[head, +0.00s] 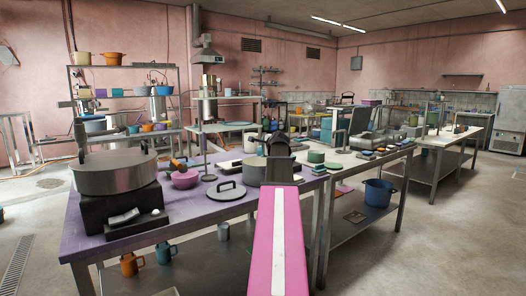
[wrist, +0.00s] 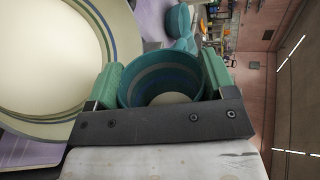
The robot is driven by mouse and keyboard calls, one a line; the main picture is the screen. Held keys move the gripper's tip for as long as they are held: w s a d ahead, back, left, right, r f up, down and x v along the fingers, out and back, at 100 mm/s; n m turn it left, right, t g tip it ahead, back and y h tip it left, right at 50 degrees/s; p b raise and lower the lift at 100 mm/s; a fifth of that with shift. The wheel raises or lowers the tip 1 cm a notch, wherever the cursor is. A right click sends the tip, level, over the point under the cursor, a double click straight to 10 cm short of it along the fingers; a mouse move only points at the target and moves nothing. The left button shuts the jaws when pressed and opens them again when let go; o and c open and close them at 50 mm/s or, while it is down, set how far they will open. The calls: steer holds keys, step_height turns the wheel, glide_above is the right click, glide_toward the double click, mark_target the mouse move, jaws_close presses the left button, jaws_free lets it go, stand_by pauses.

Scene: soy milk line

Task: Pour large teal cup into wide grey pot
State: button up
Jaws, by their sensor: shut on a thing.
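The large teal cup (wrist: 160,68) is between the green fingers of my gripper (wrist: 162,80) in the wrist view. I look into its open mouth. Rings line its inner wall, and a pale round area shows at its bottom; I cannot tell whether that is liquid. A wide round vessel with a cream inside and blue and green rings (wrist: 55,112), apparently the wide grey pot, lies below the cup, at picture left. In the head view my gripper (head: 278,160) is over the purple table, by a grey pot (head: 254,172). My arm hides the cup there.
A big lidded pot (head: 115,175) stands on a black burner (head: 122,207) at the table's left. A loose lid (head: 226,191) and a pink bowl (head: 185,179) lie nearby on the purple table (head: 195,209). A blue bucket (head: 379,192) stands on the right lower shelf.

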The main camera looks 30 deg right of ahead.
steer(key=shift+d+r+m+y, duration=0.15)
steer(key=shift+d+m+y, duration=0.1)
steer(key=shift+m+y, duration=0.2)
steer(key=shift+s+d+r+m+t+y, duration=0.1)
steer(key=shift+d+r+m+t+y, duration=0.2)
steer(key=shift+m, duration=0.35)
steer(key=shift+d+r+m+t+y, duration=0.1)
steer(key=shift+d+r+m+y, duration=0.15)
steer(key=shift+r+m+y, duration=0.25)
steer(key=shift+s+d+r+m+t+y, duration=0.1)
steer(key=shift+r+m+t+y, duration=0.1)
steer(key=shift+m, duration=0.3)
steer(key=shift+d+r+m+t+y, duration=0.1)
steer(key=shift+m+y, duration=0.05)
steer(key=shift+m, duration=0.35)
steer(key=shift+d+m+t+y, duration=0.25)
steer(key=shift+m+t+y, duration=0.15)
steer(key=shift+m, duration=0.5)
steer(key=shift+s+d+r+m+t+y, duration=0.15)
steer(key=shift+m+t+y, duration=0.1)
steer(key=shift+m, duration=0.35)
steer(key=shift+w+a+r+m+t+y, duration=0.15)
steer(key=shift+m+y, duration=0.1)
steer(key=shift+m, duration=0.35)
steer(key=m, duration=0.1)
steer(key=f+m+t, duration=0.1)
steer(key=m, duration=0.1)
steer(key=shift+s+d+m+y, duration=0.1)
steer(key=shift+m+y, duration=0.2)
